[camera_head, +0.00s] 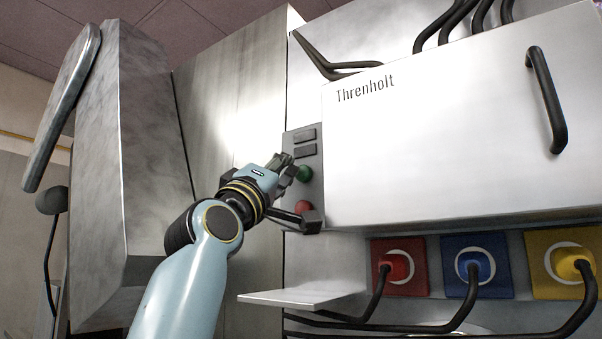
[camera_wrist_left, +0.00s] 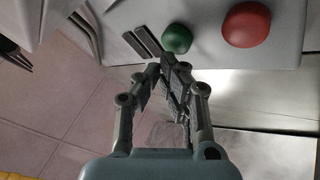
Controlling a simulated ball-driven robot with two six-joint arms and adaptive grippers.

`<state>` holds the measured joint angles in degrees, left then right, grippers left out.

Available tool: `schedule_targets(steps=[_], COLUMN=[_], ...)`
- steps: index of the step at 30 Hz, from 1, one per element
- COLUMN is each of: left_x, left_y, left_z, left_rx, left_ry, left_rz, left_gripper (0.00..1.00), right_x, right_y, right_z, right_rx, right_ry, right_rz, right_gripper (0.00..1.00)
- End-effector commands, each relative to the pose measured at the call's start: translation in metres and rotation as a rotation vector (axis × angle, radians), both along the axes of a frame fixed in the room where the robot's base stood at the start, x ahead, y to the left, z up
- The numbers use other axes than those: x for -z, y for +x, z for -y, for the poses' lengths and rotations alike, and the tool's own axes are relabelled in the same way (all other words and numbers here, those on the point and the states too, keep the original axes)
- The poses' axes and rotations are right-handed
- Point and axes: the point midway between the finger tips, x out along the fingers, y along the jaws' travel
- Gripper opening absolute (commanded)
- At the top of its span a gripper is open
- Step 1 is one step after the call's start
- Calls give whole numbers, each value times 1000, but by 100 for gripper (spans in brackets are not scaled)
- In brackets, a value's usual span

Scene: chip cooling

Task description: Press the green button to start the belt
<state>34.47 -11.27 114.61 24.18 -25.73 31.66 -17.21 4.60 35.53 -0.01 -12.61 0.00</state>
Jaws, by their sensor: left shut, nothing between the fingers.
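A green button (camera_head: 304,174) sits on a grey control panel (camera_head: 315,188) on the machine's front, above a red button (camera_head: 302,207). My left gripper (camera_head: 285,160) is shut and empty, with its fingertips just left of the green button in the head view. In the left wrist view, the green button (camera_wrist_left: 177,38) lies just beyond the closed fingertips (camera_wrist_left: 170,62), and the red button (camera_wrist_left: 245,24) is to its right. I cannot tell whether the fingertips touch the green button. My right gripper is not in view.
A white cabinet marked "Threnholt" (camera_head: 440,150) with a black handle (camera_head: 547,100) juts out right of the panel. Below it are red, blue and yellow sockets (camera_head: 399,266) with black cables. A small metal shelf (camera_head: 300,297) sticks out below the panel.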

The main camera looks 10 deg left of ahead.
Motion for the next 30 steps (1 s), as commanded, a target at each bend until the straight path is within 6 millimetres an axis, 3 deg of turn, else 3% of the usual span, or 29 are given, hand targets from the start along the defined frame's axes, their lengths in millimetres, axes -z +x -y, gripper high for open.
schedule_targets(steps=[30], left_x=[0], left_y=[10], left_z=[4], left_rx=[0], left_ry=[0], left_rz=[0], left_gripper=[0], right_x=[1], right_y=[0], right_z=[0], right_rx=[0], right_ry=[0], right_rz=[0], right_gripper=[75])
